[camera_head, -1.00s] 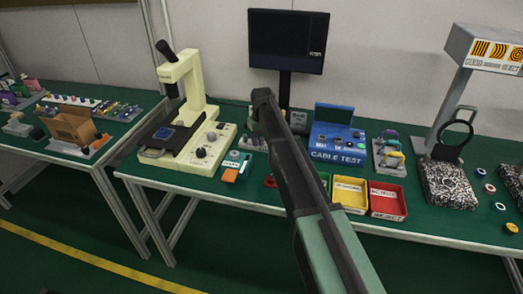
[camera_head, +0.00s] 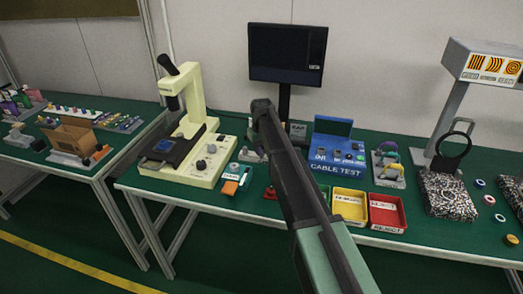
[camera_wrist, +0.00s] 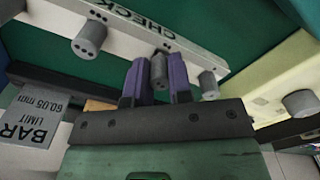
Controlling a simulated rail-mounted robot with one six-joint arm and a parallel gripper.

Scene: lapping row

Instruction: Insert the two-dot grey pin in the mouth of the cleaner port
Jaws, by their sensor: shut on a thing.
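My gripper (camera_wrist: 157,84) has two purple fingers shut on a small grey pin (camera_wrist: 159,68) in the wrist view. Dots on the held pin are too small to make out. The pin is close to a pale strip marked CHECK (camera_wrist: 140,27); I cannot tell whether they touch. Other grey cylinders stand on the strip, one to the left (camera_wrist: 89,37) and one just right of the fingers (camera_wrist: 209,86). In the head view my arm hides the gripper. I cannot identify the cleaner port's mouth.
Yellow (camera_head: 350,193) and red (camera_head: 386,196) trays sit at the front.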

